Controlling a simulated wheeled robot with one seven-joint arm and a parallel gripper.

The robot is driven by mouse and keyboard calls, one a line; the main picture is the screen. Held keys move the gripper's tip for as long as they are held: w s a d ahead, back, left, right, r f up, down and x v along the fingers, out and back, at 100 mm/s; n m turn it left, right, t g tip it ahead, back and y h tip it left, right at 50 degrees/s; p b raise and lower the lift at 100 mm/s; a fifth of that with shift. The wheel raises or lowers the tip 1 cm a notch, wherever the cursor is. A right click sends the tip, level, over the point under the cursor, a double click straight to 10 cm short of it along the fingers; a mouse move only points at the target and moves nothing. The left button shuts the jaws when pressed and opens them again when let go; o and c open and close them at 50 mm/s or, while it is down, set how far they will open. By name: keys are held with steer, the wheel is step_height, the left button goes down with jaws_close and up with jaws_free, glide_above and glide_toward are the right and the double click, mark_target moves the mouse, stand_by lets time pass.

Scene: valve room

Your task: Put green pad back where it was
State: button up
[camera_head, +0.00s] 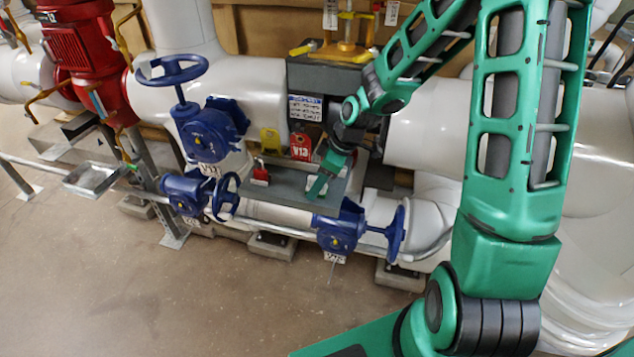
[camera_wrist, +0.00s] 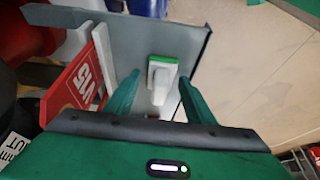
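The green pad (camera_wrist: 162,60) shows in the wrist view as a thin green edge with a white handle-like part, over a grey shelf (camera_wrist: 185,30). My gripper (camera_wrist: 158,92) is open, with one green finger on each side of the white part. I cannot tell whether the fingers touch it. In the head view, my gripper (camera_head: 319,187) reaches down over the right part of the grey shelf (camera_head: 285,197), and I cannot make out the pad apart from the green fingers there.
A red padlock (camera_head: 260,173) is on the shelf. Blue valves (camera_head: 340,230) and white pipes surround it. A metal tray (camera_head: 93,178) is far left.

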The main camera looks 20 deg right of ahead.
steer(key=shift+r, duration=0.1)
steer(key=v, duration=1.2)
steer(key=s+d+r+m+g+h, duration=0.1)
steer(key=s+d+m, duration=0.3)
steer(key=s, duration=0.5)
steer(key=s+d+r+m+g+h, duration=0.1)
steer(key=s+d+m, duration=0.4)
steer(key=s, duration=0.5)
steer(key=s+d+r+m+h, duration=0.1)
steer(key=s+d+r+m, duration=0.2)
steer(key=s+m, duration=0.5)
steer(key=shift+s+d+r+g, duration=0.2)
steer(key=shift+s+d+g, duration=0.2)
steer(key=shift+s+d, duration=0.4)
steer(key=shift+w+f+h, duration=0.25)
steer(key=shift+w+h, duration=0.05)
steer(key=shift+w, duration=0.3)
